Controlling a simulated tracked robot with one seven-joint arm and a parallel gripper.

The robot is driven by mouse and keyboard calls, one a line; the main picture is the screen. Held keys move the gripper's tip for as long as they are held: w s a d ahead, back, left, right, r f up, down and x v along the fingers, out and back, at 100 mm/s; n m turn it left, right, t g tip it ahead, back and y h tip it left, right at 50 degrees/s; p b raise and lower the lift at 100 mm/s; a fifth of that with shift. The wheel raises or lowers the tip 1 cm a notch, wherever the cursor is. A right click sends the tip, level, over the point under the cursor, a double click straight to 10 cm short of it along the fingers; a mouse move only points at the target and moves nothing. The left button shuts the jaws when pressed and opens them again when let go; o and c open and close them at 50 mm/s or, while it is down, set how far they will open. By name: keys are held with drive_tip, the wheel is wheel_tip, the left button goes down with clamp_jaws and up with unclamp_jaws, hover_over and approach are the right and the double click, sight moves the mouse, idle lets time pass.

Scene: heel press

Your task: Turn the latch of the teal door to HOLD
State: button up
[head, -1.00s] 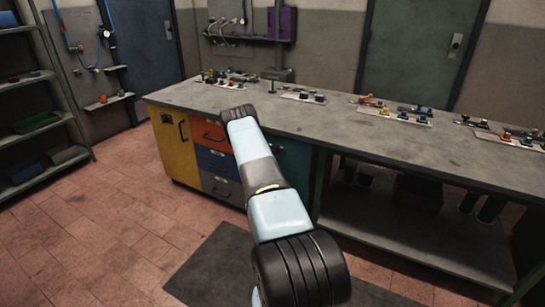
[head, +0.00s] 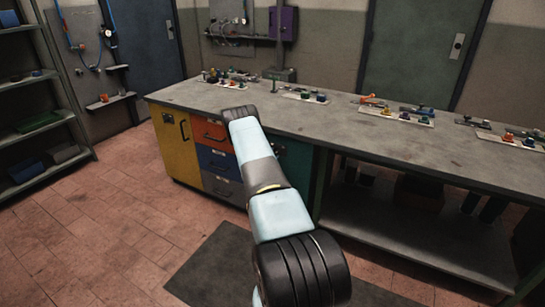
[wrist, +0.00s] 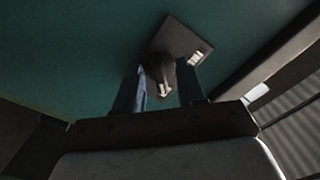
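The teal door (head: 293,160) is in the bench front, right of the drawers, partly hidden by my arm in the head view. In the wrist view the teal door (wrist: 70,50) fills the background. Its latch (wrist: 160,68) is a dark knob with a pale pointer mark, on a dark square plate (wrist: 178,34). A small white label sits on the plate's right side; its lettering is too small to read. My gripper (wrist: 160,80) is open, one finger on each side of the knob, with narrow gaps showing. The gripper is hidden behind my arm in the head view.
A yellow door (head: 171,145) and a stack of drawers (head: 217,160) are left of the teal door. The bench top (head: 330,120) carries several small parts. An open lower shelf (head: 400,225) is to the right. A dark edge (wrist: 275,60) runs close at right in the wrist view.

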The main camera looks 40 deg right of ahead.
drive_tip(key=v, duration=1.3)
drive_tip(key=shift+a, duration=0.35)
idle(0.4)
